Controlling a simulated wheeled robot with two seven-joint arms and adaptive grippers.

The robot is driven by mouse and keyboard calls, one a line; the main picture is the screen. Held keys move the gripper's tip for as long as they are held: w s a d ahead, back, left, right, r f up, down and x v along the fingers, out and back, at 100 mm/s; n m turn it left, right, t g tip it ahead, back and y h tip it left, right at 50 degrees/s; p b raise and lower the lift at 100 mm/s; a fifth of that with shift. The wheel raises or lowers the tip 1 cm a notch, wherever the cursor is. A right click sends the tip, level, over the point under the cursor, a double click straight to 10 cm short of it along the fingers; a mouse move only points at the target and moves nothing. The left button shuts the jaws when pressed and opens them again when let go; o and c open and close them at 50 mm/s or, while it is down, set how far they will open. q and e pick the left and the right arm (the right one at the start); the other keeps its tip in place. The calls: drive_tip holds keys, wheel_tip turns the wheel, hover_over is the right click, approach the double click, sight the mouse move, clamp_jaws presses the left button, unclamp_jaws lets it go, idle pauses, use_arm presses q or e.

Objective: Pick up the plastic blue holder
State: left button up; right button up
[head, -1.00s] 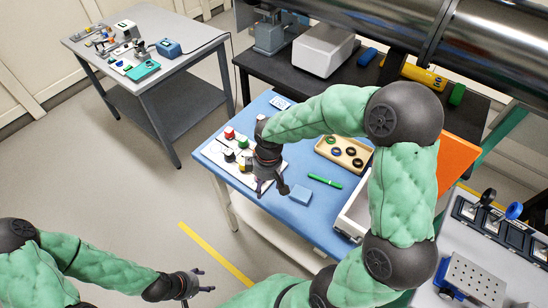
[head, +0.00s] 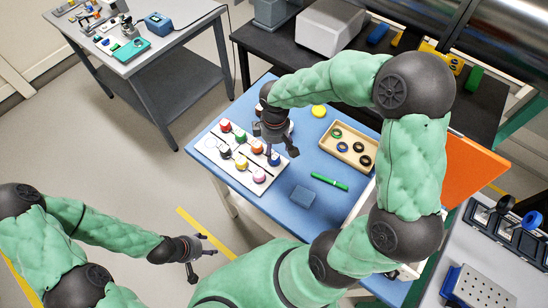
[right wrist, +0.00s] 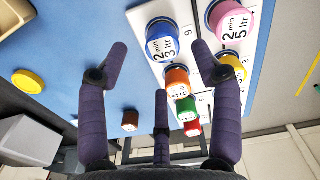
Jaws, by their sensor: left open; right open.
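A small flat blue block (head: 302,196) lies on the blue tabletop, right of a white rack (head: 222,165) of coloured round containers. A blue container (head: 274,158) stands near the rack's right end; in the right wrist view the blue container (right wrist: 160,42) has a white label and lies ahead of and between the fingers. Which blue piece is the holder, I cannot tell. My right gripper (head: 284,148) is open and empty above the rack's right part, next to the blue container. My left gripper (head: 203,256) is open and empty over the floor, left of the table.
A wooden tray (head: 349,151) with dark rings, a green pen (head: 329,181) and a yellow disc (head: 319,111) are on the blue table. An orange panel (head: 474,172) stands at right. A grey side table (head: 165,75) holds other items. Floor is free at left.

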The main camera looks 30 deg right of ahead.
sight(274, 155)
drive_tip(key=shift+a+f+b, duration=0.15)
drive_tip(key=shift+f+b, duration=0.75)
drive_tip(key=shift+f, duration=2)
drive_tip(key=shift+r, duration=0.1)
drive_tip(key=c, duration=1.3)
